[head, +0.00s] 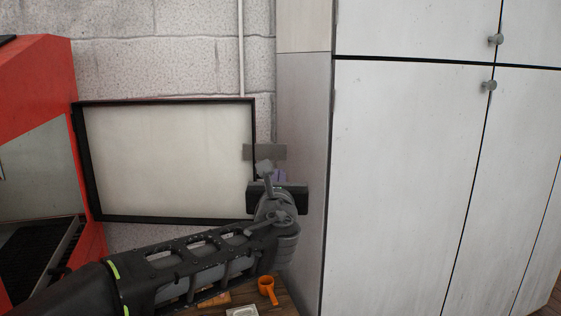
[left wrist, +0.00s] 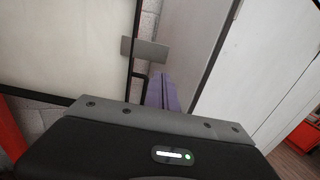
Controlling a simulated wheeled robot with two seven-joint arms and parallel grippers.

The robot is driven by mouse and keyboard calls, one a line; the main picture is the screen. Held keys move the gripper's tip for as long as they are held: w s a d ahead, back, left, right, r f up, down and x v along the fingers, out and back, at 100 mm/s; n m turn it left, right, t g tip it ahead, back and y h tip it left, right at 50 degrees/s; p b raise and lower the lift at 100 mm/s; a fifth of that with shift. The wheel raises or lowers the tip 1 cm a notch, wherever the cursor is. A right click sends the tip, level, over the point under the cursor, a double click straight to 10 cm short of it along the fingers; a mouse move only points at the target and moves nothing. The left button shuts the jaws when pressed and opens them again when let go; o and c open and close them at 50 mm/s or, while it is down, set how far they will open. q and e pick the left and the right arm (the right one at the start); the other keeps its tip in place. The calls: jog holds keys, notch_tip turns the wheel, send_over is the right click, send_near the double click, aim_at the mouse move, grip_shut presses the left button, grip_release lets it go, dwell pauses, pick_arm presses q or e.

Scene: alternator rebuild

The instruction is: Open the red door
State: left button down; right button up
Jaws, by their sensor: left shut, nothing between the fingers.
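A red cabinet (head: 40,80) stands at the left of the head view, with a window-like grey panel in its sloped face. A black-framed, cream-coloured panel (head: 170,160) adjoins its right side and looks like the inner face of a swung-out door; no separate red door face shows. A small grey plate (head: 262,152) sits at the panel's right edge. In the left wrist view, the plate (left wrist: 145,52) is near a dark bent bar (left wrist: 139,83). My left gripper (head: 281,175) is near that edge, its purple fingers (left wrist: 164,92) shut and empty. I cannot tell whether they touch the panel.
Tall white cabinets (head: 410,180) with round knobs stand close to the right of my left gripper. A block wall (head: 160,60) is behind. Below my forearm, a wooden surface (head: 285,302) holds an orange cup-like item (head: 267,289). Little room shows between panel and cabinets.

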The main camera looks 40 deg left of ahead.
aim_at(281, 156)
pick_arm(q)
jog(key=x, duration=1.1)
jog(key=shift+w+a, duration=0.3)
pick_arm(e)
jog(key=shift+r, duration=0.25)
